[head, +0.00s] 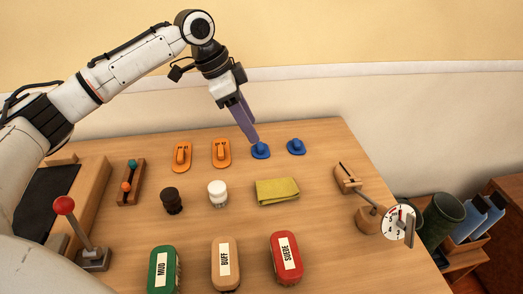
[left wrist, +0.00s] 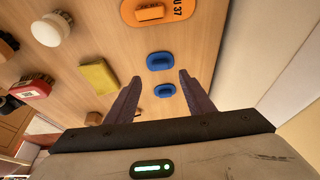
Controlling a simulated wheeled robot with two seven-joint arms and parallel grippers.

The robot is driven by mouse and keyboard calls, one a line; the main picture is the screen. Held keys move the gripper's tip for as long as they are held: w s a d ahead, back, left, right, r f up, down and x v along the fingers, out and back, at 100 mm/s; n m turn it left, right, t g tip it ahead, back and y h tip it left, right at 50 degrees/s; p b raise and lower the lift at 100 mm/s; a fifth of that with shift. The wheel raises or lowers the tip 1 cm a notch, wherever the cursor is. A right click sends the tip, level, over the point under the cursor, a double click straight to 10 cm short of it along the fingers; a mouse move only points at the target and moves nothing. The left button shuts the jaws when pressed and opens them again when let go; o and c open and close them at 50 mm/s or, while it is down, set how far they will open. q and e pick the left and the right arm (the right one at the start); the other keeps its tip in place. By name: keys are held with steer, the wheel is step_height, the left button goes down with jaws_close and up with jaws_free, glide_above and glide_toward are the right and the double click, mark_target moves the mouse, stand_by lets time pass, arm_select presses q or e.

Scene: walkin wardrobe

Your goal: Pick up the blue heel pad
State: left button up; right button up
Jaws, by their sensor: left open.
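Two blue heel pads lie side by side near the back edge of the table. The left one (head: 260,151) is next to the orange insoles; the right one (head: 296,147) is closer to the wall. In the left wrist view, the pad nearer the orange insole (left wrist: 160,61) sits just beyond the fingertips, and the other pad (left wrist: 165,91) shows between the fingers. My left gripper (head: 252,140) is open and empty, pointing down, its fingertips overlapping the left pad in the head view; their exact height is unclear. My right gripper is not in view.
Two orange insoles (head: 181,156) lie left of the pads. A folded yellow cloth (head: 277,191), white-topped brush (head: 218,194) and dark-topped brush (head: 172,200) stand in front. Labelled green, tan and red brushes (head: 286,259) line the front. The wall (head: 400,107) is close behind.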

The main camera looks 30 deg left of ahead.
mark_target(260, 145)
arm_select(q)
steer(key=shift+b+x, duration=0.35)
steer(key=shift+x, duration=2.85)
steer(key=shift+a, duration=0.2)
steer(key=c, duration=0.6)
